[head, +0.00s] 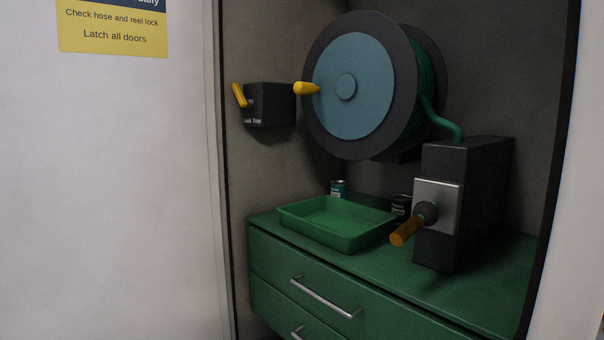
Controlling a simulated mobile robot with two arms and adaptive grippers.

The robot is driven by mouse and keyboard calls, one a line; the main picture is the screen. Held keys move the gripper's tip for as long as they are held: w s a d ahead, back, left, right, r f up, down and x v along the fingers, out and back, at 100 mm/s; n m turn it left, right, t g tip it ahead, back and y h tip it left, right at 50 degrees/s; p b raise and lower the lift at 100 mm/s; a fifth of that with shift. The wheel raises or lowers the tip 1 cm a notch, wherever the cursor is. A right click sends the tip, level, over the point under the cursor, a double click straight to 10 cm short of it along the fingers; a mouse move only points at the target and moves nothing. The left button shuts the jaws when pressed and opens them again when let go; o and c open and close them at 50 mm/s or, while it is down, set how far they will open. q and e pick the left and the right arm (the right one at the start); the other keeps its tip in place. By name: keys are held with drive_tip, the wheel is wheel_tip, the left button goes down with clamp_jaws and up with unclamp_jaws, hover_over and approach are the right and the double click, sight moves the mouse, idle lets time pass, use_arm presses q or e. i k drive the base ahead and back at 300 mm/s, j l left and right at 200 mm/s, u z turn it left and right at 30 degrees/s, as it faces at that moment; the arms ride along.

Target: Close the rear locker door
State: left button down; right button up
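An open locker (400,95) fills the middle and right of the head view, and its inside is fully exposed. A large pale panel (100,200) stands left of the opening and a pale strip (580,220) runs along its right side. I cannot tell whether either one is the locker door; no hinge or door handle shows. Neither of my grippers is in view.
A yellow sign (112,35) is at upper left.

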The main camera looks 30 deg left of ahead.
sight(111, 226)
drive_tip(key=k, duration=1)
drive_tip(key=j+z, duration=0.1)
drive_tip(key=z, duration=0.3)
drive_tip(key=k+j+z, duration=0.1)
drive_tip(key=z, duration=0.3)
drive_tip(key=k+z, duration=0.15)
drive_tip(key=z, duration=0.3)
drive_tip(key=k+j, duration=0.2)
drive_tip(key=j, duration=0.45)
drive_tip(key=k+j, duration=0.15)
drive_tip(key=j, duration=0.45)
drive_tip(key=k+j, duration=0.2)
drive_tip(key=j, duration=0.45)
drive_tip(key=k+j, duration=0.2)
drive_tip(key=j, duration=0.45)
drive_tip(key=k+j, duration=0.2)
drive_tip(key=j, duration=0.45)
drive_tip(key=k+j, duration=0.15)
drive_tip(key=j, duration=0.45)
drive_tip(key=k+j, duration=0.2)
drive_tip(key=j, duration=0.45)
drive_tip(key=k+j, duration=0.2)
drive_tip(key=j, duration=0.45)
drive_tip(key=k+j, duration=0.15)
drive_tip(key=k, duration=0.05)
